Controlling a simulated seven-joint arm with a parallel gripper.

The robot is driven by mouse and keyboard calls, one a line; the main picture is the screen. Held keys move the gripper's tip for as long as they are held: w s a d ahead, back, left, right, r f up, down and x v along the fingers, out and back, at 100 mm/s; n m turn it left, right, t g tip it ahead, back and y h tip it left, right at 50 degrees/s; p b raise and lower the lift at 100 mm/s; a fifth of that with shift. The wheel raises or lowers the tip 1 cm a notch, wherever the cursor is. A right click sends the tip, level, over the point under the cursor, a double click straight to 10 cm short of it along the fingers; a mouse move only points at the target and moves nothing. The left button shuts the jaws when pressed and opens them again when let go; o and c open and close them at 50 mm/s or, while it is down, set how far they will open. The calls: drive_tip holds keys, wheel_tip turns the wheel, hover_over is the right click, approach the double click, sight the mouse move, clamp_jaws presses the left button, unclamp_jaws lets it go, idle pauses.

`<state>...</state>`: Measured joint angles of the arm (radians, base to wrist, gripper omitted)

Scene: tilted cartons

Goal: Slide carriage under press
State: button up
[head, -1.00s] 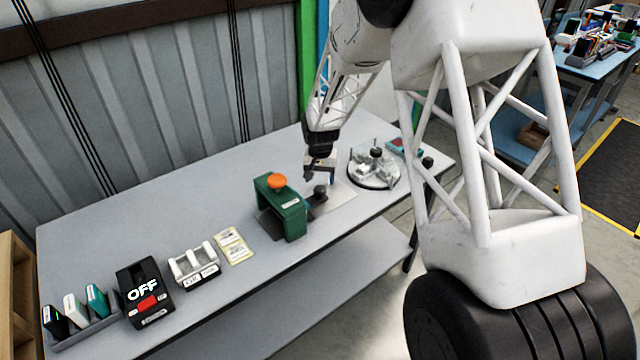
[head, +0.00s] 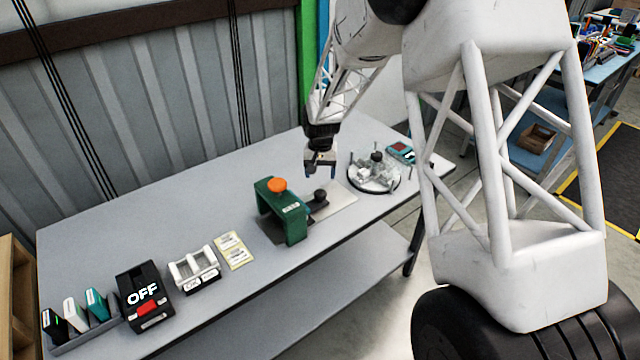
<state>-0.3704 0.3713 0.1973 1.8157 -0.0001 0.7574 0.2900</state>
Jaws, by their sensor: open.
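The press (head: 291,219) is a green arch-shaped frame with an orange knob (head: 277,185) on top, standing in the middle of the table. The carriage, with a black knob (head: 320,195), sits on a flat metal plate (head: 342,196) at the press's right opening. Part of the carriage appears to lie beneath the arch; the green frame hides how far. My gripper (head: 320,174) is open and empty, above and behind the black knob, apart from it.
A round fixture (head: 375,173) with clear parts stands right of the plate, with a teal-and-red device (head: 401,152) beyond. To the left are yellow labels (head: 234,250), a white rack (head: 194,266), a black OFF switch box (head: 144,297) and a cartridge holder (head: 82,325). The back left tabletop is clear.

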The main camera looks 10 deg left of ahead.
sight(320, 192)
drive_tip(key=n, duration=0.5)
drive_tip(key=shift+w+a, duration=0.1)
drive_tip(key=shift+w, duration=0.05)
drive_tip(key=shift+f, duration=0.15)
drive_tip(key=shift+f, duration=3.8)
clamp_jaws()
drive_tip(key=shift+s+a, duration=1.6)
drive_tip(key=shift+a, duration=0.05)
drive_tip(key=shift+c, duration=1.4)
unclamp_jaws()
drive_tip(key=shift+r, duration=0.1)
drive_tip(key=shift+o, duration=1.4)
